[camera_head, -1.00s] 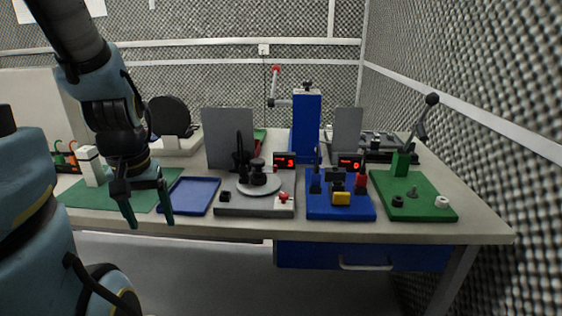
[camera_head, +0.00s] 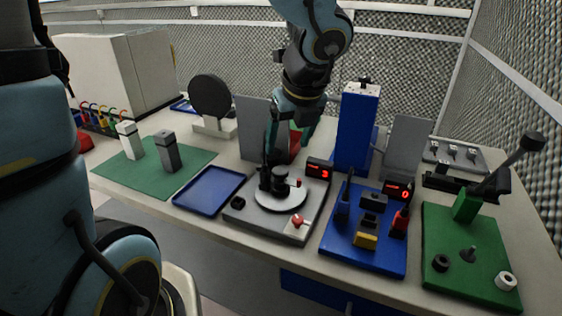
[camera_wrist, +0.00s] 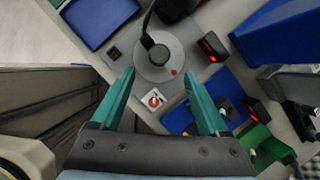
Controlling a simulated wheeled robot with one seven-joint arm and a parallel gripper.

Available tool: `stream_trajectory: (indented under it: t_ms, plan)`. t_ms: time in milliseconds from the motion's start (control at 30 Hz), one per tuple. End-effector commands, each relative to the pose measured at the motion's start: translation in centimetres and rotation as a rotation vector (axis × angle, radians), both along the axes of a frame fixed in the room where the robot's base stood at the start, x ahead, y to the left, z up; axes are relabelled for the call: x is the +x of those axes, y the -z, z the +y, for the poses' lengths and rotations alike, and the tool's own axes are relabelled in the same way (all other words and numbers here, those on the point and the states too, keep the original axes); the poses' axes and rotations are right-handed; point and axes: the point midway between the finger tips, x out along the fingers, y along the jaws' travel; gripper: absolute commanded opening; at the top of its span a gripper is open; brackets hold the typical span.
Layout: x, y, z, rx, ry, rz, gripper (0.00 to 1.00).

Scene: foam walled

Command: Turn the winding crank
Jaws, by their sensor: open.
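I cannot tell for sure which part is the winding crank. A grey unit (camera_head: 235,215) carries a pale round disc (camera_head: 268,202) with black upright parts on it and a red display reading 3. In the wrist view the disc (camera_wrist: 150,72) has a black knob (camera_wrist: 159,54) with a curved black arm or cable, and a red dot. A green board (camera_head: 455,275) at right bears a tilted black-ended lever (camera_head: 510,160). My gripper (camera_head: 290,148) is open and empty above the back of the grey unit. In the wrist view its fingers (camera_wrist: 160,80) appear either side of the disc.
A blue tray (camera_head: 208,190) lies left of the grey unit. A blue board (camera_head: 335,245) with small blocks and a display reading 0 lies right. A blue tower (camera_head: 356,135) and grey upright panels stand close behind. Two blocks stand on a green mat (camera_head: 115,170).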

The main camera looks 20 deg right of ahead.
Motion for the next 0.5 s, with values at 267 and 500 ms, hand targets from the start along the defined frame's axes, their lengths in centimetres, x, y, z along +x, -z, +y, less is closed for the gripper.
stream_trajectory:
  t_ms: [267,500]
  plan:
    - [1.9,5.2,0.1,0.002,-0.003,0.005,0.78]
    - [3.2,8.1,0.2,-0.001,-0.005,0.005,0.78]
